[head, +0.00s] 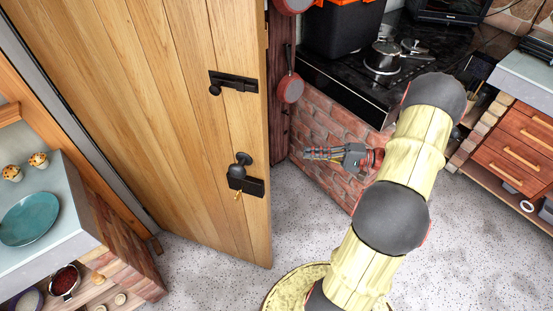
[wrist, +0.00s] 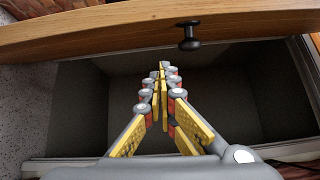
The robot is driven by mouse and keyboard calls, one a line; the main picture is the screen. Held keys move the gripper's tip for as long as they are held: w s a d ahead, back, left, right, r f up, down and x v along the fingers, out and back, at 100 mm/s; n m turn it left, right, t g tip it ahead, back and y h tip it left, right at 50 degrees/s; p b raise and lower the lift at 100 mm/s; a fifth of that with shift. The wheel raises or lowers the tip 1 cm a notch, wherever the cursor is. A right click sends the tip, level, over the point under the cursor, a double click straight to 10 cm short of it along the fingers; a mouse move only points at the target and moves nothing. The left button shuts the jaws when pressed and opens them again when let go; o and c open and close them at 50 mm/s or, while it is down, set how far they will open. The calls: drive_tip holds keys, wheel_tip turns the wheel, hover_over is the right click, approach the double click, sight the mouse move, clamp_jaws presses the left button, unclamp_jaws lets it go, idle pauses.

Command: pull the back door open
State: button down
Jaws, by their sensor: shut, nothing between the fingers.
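The wooden plank door (head: 190,120) fills the left of the head view. It carries a black bolt (head: 233,82), a dark round knob (head: 241,160) and a lock plate with a brass key. Its free edge stands clear of the dark red post behind it, so it looks ajar; how far I cannot tell. My gripper (head: 306,153) is to the right of the door's free edge, pointing left, apart from the knob. In the wrist view my gripper (wrist: 160,70) has its fingers together and empty.
A brick plinth (head: 335,135) with a black hob (head: 345,75) stands behind my gripper. A counter with a teal plate (head: 28,219) is at the left. The wrist view shows a wooden front (wrist: 110,32) with a black knob over a dark box-like space. Speckled floor (head: 220,262) is clear below the door.

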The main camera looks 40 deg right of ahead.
drive_tip(key=w+a+b, duration=0.3)
drive_tip(key=w+a, duration=0.1)
drive_tip(key=a, duration=0.7)
drive_tip(key=shift+w+n, duration=0.2)
drive_tip(key=shift+n, duration=0.1)
